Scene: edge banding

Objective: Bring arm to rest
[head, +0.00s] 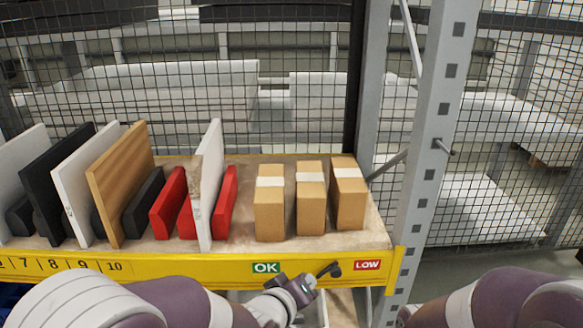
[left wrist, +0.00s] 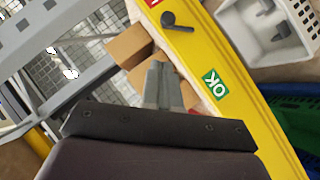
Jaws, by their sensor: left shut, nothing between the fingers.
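My left arm comes in from the lower left in the head view, with its wrist and left gripper (head: 303,283) in front of the shelf's yellow front beam (head: 200,268). The gripper is just below and right of the green OK label (head: 265,267). In the left wrist view the two grey fingers (left wrist: 157,82) are together, with nothing between them. A dark lever (head: 330,269) is on the beam close to the gripper; it also shows in the left wrist view (left wrist: 178,19). My right arm shows at the lower right of the head view; its gripper is out of frame.
Several boards, such as a wooden one (head: 117,185) and a white one (head: 206,180), stand between red and black blocks on the shelf. Cardboard boxes (head: 270,213) stand at right. A grey post (head: 427,150) rises beside them. A white basket (left wrist: 262,40) lies below the beam.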

